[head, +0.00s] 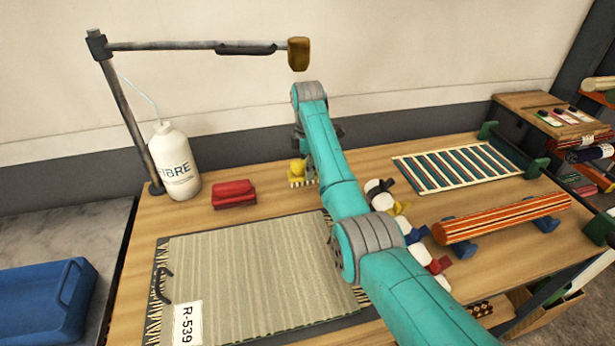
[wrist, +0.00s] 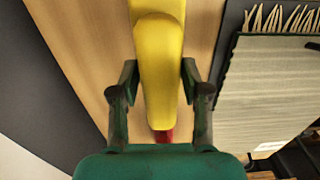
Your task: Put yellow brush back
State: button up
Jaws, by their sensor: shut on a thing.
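The yellow brush (head: 297,169) is at the back middle of the wooden table in the head view, its pale bristles facing down. Its yellow handle (wrist: 158,65) runs up the middle of the wrist view. My gripper (wrist: 160,82) is shut on the handle, one dark green finger on each side. In the head view my arm hides most of the gripper. I cannot tell whether the bristles touch the table.
A striped-edge rug (head: 260,270) tagged R-539 lies in front. A white FIBRE bottle (head: 175,165) and a lamp post (head: 125,110) stand at left.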

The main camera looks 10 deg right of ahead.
jog(key=shift+f, duration=1.7)
jog(key=shift+f, duration=0.1)
jog(key=o, duration=1.1)
jog(key=shift+r, duration=3.85)
